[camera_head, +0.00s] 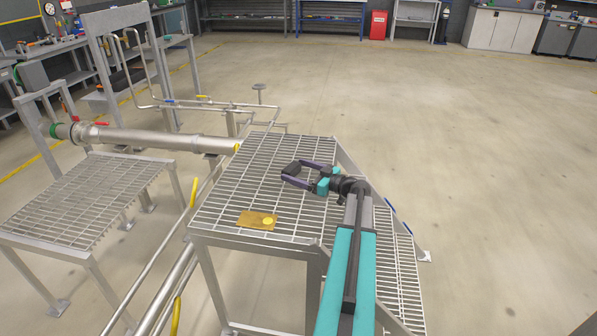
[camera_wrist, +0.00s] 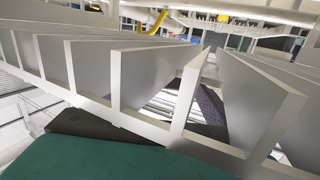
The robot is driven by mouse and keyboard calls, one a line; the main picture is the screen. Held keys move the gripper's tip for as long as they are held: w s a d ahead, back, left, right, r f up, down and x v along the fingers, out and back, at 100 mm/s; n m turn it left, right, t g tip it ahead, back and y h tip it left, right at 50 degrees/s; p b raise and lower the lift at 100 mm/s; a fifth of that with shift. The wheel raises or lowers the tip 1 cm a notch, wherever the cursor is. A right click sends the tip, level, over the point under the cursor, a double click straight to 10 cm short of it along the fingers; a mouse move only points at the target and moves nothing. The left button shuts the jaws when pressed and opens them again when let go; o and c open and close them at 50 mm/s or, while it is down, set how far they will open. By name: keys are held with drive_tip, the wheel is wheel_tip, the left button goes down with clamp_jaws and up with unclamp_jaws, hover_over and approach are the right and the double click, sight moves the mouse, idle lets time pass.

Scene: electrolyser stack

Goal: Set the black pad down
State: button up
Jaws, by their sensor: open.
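A small black block (camera_head: 292,167), which looks like the black pad, is at the tips of my gripper (camera_head: 291,171) in the head view. It lies between the two dark purple fingers, over the upper part of the metal grating platform (camera_head: 240,190). The fingers are spread open, one on each side of it. I cannot tell whether it rests fully on the grating or whether a finger touches it. In the wrist view, close grating bars (camera_wrist: 150,75) fill the picture, with a bit of a purple finger behind them. The pad cannot be made out there.
A brown plate with a yellow round piece (camera_head: 257,220) lies on the grating's near left part. A steel pipe (camera_head: 160,138) with valves and thin handrails runs along the left. A second, lower grating platform (camera_head: 90,200) stands at the left. The floor to the right is clear.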

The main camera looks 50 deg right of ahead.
drive_tip(key=shift+r, duration=0.15)
drive_tip(key=s, duration=0.4)
drive_tip(key=s+d, duration=0.1)
drive_tip(key=s, duration=0.3)
drive_tip(key=s+d, duration=0.1)
drive_tip(key=s, duration=0.2)
drive_tip(key=shift+s+r, duration=0.3)
drive_tip(key=shift+s, duration=0.1)
